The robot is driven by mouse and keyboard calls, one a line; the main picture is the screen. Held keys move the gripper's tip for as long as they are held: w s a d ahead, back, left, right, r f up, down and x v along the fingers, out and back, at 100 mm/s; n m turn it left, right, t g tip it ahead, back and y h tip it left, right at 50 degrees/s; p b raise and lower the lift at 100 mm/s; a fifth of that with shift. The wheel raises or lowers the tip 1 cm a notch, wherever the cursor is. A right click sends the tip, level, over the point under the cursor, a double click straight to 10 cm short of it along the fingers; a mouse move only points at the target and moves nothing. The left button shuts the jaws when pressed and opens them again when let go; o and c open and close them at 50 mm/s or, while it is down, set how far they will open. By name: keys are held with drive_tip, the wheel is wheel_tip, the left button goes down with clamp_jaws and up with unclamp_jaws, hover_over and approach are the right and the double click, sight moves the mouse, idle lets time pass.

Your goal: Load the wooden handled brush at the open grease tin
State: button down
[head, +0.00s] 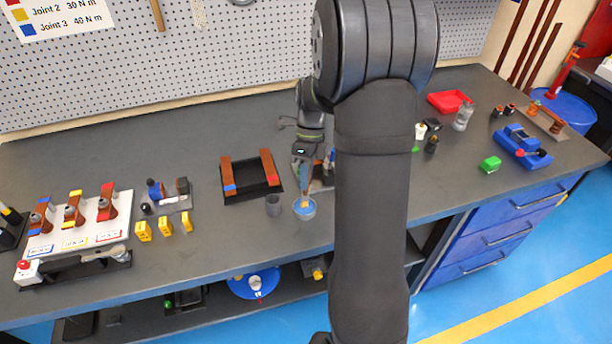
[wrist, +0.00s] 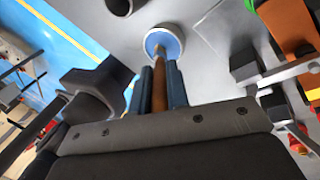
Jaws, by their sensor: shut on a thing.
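My gripper (head: 303,177) is shut on the brush and points down over the bench. In the wrist view, the brush's brown wooden handle (wrist: 158,88) runs between the two blue-grey fingers (wrist: 160,82). The open grease tin (head: 310,213) stands on the bench near the front edge, directly below my gripper. It also shows in the wrist view as a pale rim around blue (wrist: 149,42). The brush's lower end overlaps the tin's opening in both views. I cannot tell whether the bristles touch the grease.
A small grey cup (head: 273,205) stands just left of the tin. A black tray with brown bars (head: 228,172) lies behind it. Yellow blocks (head: 144,231) and a white board (head: 55,242) are further left. My arm hides part of the bench to the right.

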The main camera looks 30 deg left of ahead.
drive_tip(key=shift+r, duration=3.5)
